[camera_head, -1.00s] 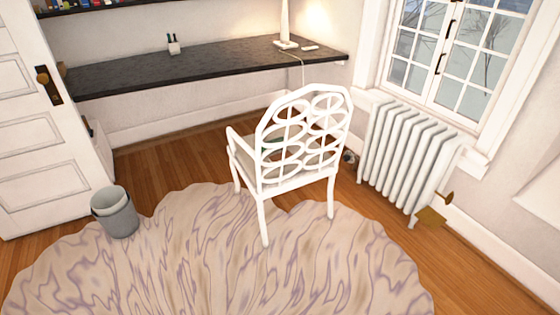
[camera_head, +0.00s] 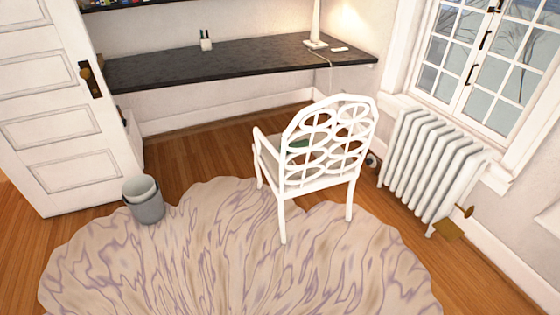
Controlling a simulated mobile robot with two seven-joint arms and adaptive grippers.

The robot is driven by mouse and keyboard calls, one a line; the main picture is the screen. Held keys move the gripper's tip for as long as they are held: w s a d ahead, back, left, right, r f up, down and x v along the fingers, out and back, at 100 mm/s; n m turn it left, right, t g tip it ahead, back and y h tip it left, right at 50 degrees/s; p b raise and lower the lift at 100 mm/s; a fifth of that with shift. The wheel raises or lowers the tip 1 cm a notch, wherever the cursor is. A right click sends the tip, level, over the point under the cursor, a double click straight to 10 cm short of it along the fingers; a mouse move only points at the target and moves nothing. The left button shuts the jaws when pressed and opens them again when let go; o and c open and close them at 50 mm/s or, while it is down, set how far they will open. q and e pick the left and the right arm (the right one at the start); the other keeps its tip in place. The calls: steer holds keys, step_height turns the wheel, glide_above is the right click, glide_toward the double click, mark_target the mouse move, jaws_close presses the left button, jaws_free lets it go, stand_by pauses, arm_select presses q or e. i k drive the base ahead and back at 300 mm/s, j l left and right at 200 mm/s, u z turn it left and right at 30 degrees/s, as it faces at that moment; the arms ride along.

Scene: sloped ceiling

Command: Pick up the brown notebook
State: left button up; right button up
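I cannot make out a brown notebook for certain in the head view. A small brown-gold object (camera_head: 452,230) is by the foot of the radiator at the right; I cannot tell what it is. A dark green item (camera_head: 300,141) lies on the seat of the white chair (camera_head: 325,170), partly hidden by the openwork backrest. Neither of my grippers is in view.
A dark desk top (camera_head: 240,62) runs along the back wall, with a lamp (camera_head: 316,25) and small items on it. A grey wastebasket (camera_head: 147,208) stands near the open white door (camera_head: 60,120). A white radiator (camera_head: 430,165) is at right. The wavy rug (camera_head: 230,260) is clear in front.

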mark_target(299, 160)
steer(key=i+l+u, duration=0.2)
steer(key=l+u, duration=0.2)
steer(key=i+l+u, duration=0.1)
steer(key=l+u, duration=0.2)
steer(key=u, duration=0.15)
steer(key=i+l+u, duration=0.15)
steer(key=l, duration=0.35)
steer(key=l+u, duration=0.15)
steer(key=l, duration=0.3)
steer(key=i+l, duration=0.1)
steer(key=l, duration=1.2)
steer(key=i+l+u, duration=0.1)
steer(key=l, duration=0.55)
